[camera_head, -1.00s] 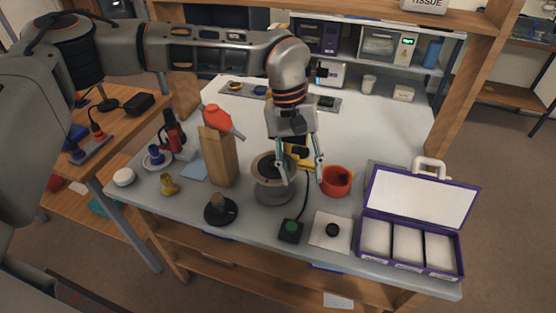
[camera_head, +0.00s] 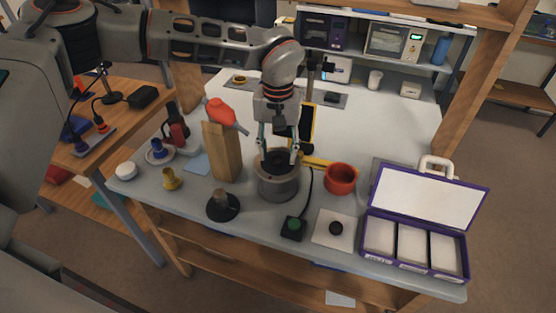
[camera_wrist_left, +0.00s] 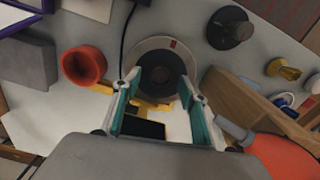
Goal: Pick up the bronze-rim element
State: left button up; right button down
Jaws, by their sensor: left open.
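My left gripper (camera_head: 279,157) is open and points down over the grey round pot (camera_head: 278,184), its fingertips apart at the pot's mouth. In the left wrist view the open fingers (camera_wrist_left: 164,92) frame the near side of the pot (camera_wrist_left: 140,58), which has a pale rim and a dark round inside. I see nothing between the fingers. A small gold-coloured ring (camera_head: 239,79) lies on the grey strip at the back of the table. I cannot tell whether it is the bronze-rim element, or whether one sits inside the pot. My right gripper is not in view.
A red-orange cup (camera_head: 340,180) stands right of the pot, a wooden block (camera_head: 222,152) left of it. In front are a black knobbed disc (camera_head: 223,206) and a green-button box (camera_head: 293,228). An open purple case (camera_head: 414,224) stands at right.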

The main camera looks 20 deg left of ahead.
pick_arm(q)
jog(key=shift+f, duration=0.3)
jog(key=c, duration=1)
jog(key=shift+r, duration=0.1)
